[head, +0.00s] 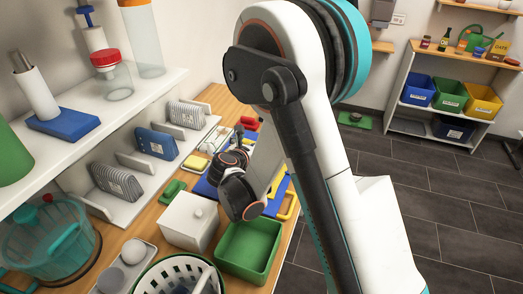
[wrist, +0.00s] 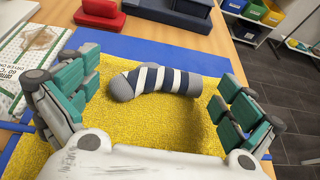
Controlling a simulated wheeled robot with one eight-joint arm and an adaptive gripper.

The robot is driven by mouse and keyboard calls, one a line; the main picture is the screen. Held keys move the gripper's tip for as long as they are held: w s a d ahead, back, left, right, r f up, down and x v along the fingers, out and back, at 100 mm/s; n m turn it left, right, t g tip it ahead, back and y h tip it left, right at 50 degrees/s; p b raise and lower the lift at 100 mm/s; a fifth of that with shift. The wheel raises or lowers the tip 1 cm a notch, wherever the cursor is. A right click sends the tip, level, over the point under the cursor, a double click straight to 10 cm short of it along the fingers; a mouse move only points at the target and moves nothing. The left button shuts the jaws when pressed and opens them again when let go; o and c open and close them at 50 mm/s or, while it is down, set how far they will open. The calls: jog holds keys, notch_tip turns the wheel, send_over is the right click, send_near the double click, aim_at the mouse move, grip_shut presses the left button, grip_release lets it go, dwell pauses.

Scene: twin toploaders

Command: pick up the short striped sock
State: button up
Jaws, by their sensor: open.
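The short striped sock (wrist: 155,80), dark blue and white with grey ends, lies on a yellow cloth (wrist: 130,130) in the wrist view. My gripper (wrist: 160,98) is open, its teal-padded fingers on the left and right of the sock, with nothing between them held. The sock lies crosswise ahead of the palm, and I cannot tell its exact distance from the fingers. In the head view my arm hides the sock, and the gripper's fingers do not show clearly.
A blue mat (wrist: 165,48) lies under the yellow cloth on the wooden table. A red object (wrist: 98,13) and a dark blue block (wrist: 180,10) stand behind. In the head view, a green bin (head: 248,250) and a white box (head: 188,222) stand near my arm.

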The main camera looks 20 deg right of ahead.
jog(key=x, duration=0.3)
jog(key=shift+f+b, duration=0.25)
jog(key=shift+b, duration=0.15)
jog(key=c, duration=0.5)
jog(key=shift+r, duration=0.15)
notch_tip(320, 180, up, 20)
jog(key=p, duration=0.6)
jog(key=shift+p, duration=0.4)
